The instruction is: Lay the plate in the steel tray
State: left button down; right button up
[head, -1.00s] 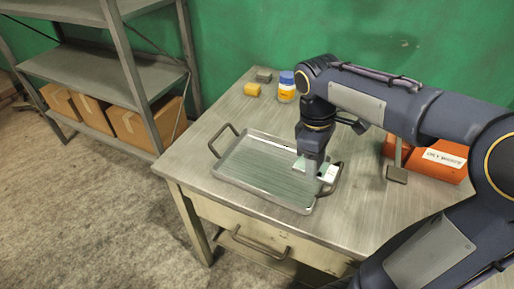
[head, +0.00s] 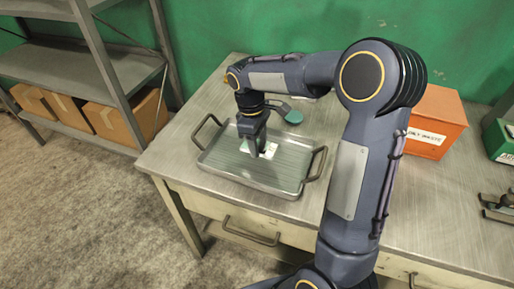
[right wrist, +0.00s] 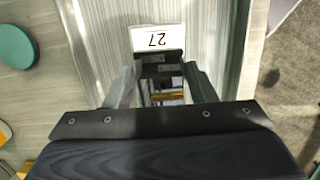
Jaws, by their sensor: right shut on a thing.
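The steel tray (head: 225,168), with a ribbed floor and two side handles, lies on the bench. My right gripper (head: 256,155) is over the tray, inside its rim, pointing down. It is shut on the plate (head: 271,150), a small white plate. In the right wrist view the plate (right wrist: 157,39) shows the number 27, upside down, with a dark part between the fingertips (right wrist: 160,75). The ribbed tray floor (right wrist: 205,40) is behind it. I cannot tell whether the plate touches the floor. My left gripper is not in view.
A round green thing (head: 293,117) stands on the bench just behind the tray. An orange box (head: 434,122) stands at the back right, with a green box (head: 499,140) beyond it. A shelf (head: 95,75) with cardboard boxes (head: 101,118) is at the left. The bench front left of the tray is clear.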

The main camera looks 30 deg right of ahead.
jog(key=shift+w+a+f, duration=0.1)
jog(key=shift+w+f, duration=0.15)
jog(key=shift+f, duration=1.55)
jog(key=shift+f, duration=0.1)
jog(key=shift+f, duration=0.15)
jog(key=o, duration=1.4)
